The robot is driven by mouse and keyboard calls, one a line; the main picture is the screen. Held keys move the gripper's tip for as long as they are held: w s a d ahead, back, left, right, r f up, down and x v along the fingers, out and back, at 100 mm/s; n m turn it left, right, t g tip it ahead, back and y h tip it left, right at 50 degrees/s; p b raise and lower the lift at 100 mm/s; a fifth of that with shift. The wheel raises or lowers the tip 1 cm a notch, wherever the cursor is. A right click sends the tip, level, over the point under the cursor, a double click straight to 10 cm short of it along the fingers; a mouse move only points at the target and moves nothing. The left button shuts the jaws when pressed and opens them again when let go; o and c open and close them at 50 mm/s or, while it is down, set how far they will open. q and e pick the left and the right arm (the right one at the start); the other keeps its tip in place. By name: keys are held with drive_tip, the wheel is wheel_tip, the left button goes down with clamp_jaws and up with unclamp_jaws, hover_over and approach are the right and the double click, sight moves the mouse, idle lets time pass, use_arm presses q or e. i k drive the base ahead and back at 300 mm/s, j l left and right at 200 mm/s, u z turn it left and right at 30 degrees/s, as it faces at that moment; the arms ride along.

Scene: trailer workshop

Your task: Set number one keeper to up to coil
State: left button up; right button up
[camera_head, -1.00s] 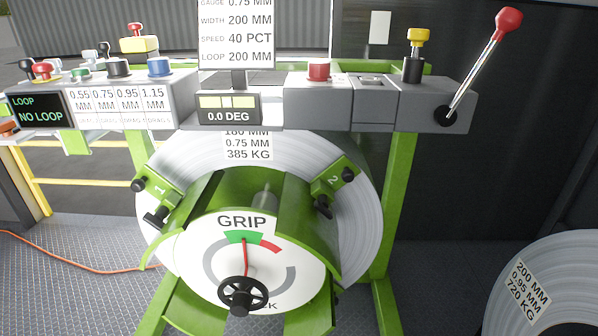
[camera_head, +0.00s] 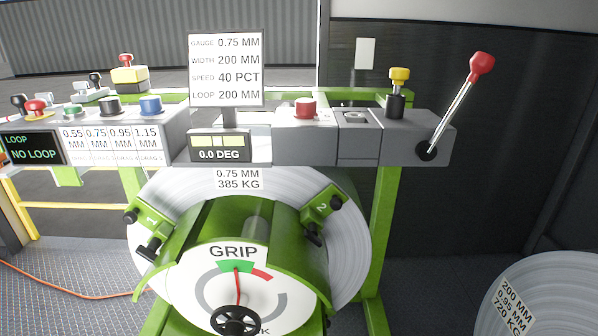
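The number one keeper (camera_head: 153,224) is a green arm marked "1" with black knobs, at the upper left of the coil's face. The silver coil (camera_head: 345,225) sits on the green decoiler, with a label reading 0.75 MM, 385 KG. The number two keeper (camera_head: 322,208) is a matching green arm at the upper right. Both keepers lie over the coil's side; I cannot tell whether they touch it. The GRIP dial (camera_head: 240,283) has its red needle in the green band, with a black handwheel (camera_head: 235,321) below. Neither of my grippers is in view.
A grey control console (camera_head: 300,137) with buttons and a red-knobbed lever (camera_head: 457,103) spans above the coil. A display (camera_head: 226,68) stands on it. Another coil (camera_head: 560,290) is at the lower right. An orange cable (camera_head: 60,291) lies on the floor at left.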

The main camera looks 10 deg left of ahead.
sight(140, 211)
drive_tip(key=k+u, duration=0.1)
drive_tip(key=u, duration=1.35)
